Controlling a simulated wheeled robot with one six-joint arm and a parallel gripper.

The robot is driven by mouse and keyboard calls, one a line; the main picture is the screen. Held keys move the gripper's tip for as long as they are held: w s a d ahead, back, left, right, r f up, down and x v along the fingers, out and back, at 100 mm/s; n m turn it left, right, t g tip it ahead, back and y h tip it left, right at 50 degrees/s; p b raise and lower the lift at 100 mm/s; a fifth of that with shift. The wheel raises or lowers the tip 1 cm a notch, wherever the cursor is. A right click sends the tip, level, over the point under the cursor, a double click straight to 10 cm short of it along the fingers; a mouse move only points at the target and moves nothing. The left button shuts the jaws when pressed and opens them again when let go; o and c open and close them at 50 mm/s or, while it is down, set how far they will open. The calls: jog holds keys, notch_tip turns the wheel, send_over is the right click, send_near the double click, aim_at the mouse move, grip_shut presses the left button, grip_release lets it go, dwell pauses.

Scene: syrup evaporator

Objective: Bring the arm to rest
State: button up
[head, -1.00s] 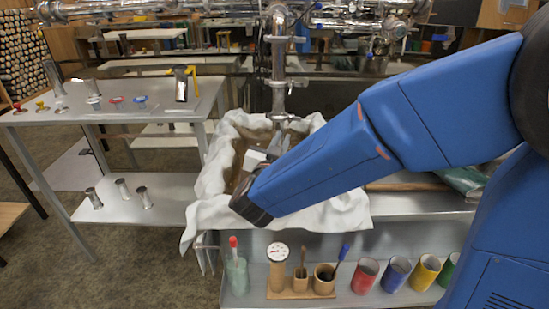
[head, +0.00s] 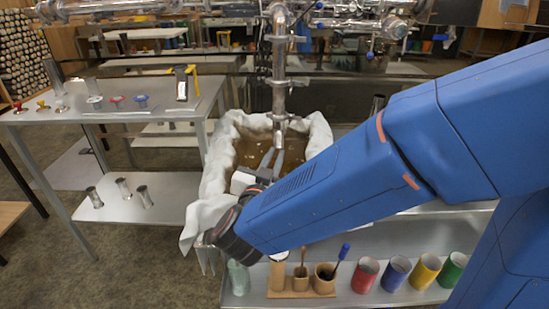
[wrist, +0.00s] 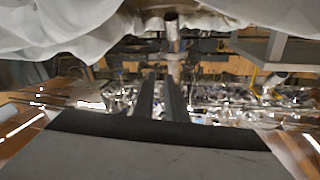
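My blue arm reaches in from the right in the head view. My gripper (head: 271,158) is over the cloth-lined tub (head: 321,131), just below the end of the vertical metal pipe (head: 279,85). Its two grey fingers stand apart with a narrow gap, and nothing shows between them. In the wrist view the dark fingers (wrist: 161,98) also show a gap with nothing held. My forearm hides the tub's front right part.
A grey table (head: 150,97) with small valves and metal cups stands at left. Below my forearm, a shelf holds a wooden holder (head: 300,294) and several coloured cups, including a red one (head: 364,275). White cloth (wrist: 60,30) fills the wrist view's top left.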

jog(key=w+d+r+n+g+y, duration=0.2)
jog(key=w+d+r+n+y, duration=0.1)
jog(key=w+y, duration=0.3)
jog(key=s+d+f+g, duration=0.3)
jog(key=s+d, duration=0.5)
jog(key=s, duration=0.1)
jog(key=s+d+f+n+g+h, duration=0.1)
jog(key=s+d+f+g, duration=0.2)
jog(key=s+d, duration=0.6)
jog(key=s+d+f+n+g, duration=0.1)
jog(key=s+d+f+g, duration=0.2)
jog(key=s+d, duration=0.5)
jog(key=shift+s+d+f+g+h, duration=0.3)
jog(key=shift+s+d+g, duration=0.1)
jog(key=shift+s+g, duration=0.35)
